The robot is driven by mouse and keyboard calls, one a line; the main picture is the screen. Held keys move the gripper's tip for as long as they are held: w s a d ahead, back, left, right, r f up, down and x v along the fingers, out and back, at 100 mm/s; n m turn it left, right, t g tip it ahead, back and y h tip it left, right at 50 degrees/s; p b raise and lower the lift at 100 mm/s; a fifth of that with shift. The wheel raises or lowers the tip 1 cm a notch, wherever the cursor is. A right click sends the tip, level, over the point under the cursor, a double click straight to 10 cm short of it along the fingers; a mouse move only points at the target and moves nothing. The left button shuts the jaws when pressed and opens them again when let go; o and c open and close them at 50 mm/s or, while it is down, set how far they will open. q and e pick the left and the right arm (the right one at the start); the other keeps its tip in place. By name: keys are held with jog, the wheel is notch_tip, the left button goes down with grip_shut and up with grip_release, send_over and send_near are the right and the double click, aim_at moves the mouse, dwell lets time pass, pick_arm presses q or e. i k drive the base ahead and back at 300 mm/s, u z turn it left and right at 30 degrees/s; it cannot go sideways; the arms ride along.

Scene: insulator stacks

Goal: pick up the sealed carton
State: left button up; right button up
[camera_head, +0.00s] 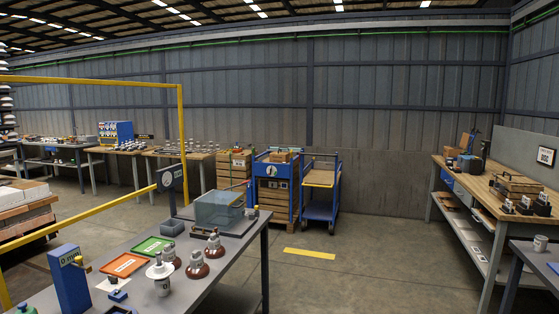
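Neither of my grippers is in view. I cannot tell for certain which thing is the sealed carton. A small brown box (280,157) sits on top of the blue cabinet cart by the back wall. A brown box-like item (466,141) stands at the far end of the right workbench. Pale, flat-topped boxes (22,192) are stacked at the left edge, partly cut off. All are too small or distant to show whether they are sealed.
A grey table (222,262) in front carries a clear bin (219,209), green and orange trays and several insulators. A yellow rail frame (183,150) stands left. The wooden right workbench (480,187) holds tools. Open concrete floor (365,260) lies between, with a yellow strip (309,253).

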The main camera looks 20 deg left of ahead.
aim_at(278, 156)
jog(key=i, duration=4.2)
jog(key=u, duration=0.4)
jog(key=i, duration=1.35)
jog(key=u, duration=0.6)
jog(key=i, duration=1.45)
jog(key=u, duration=0.55)
jog(key=i, duration=1.15)
jog(key=u, duration=0.2)
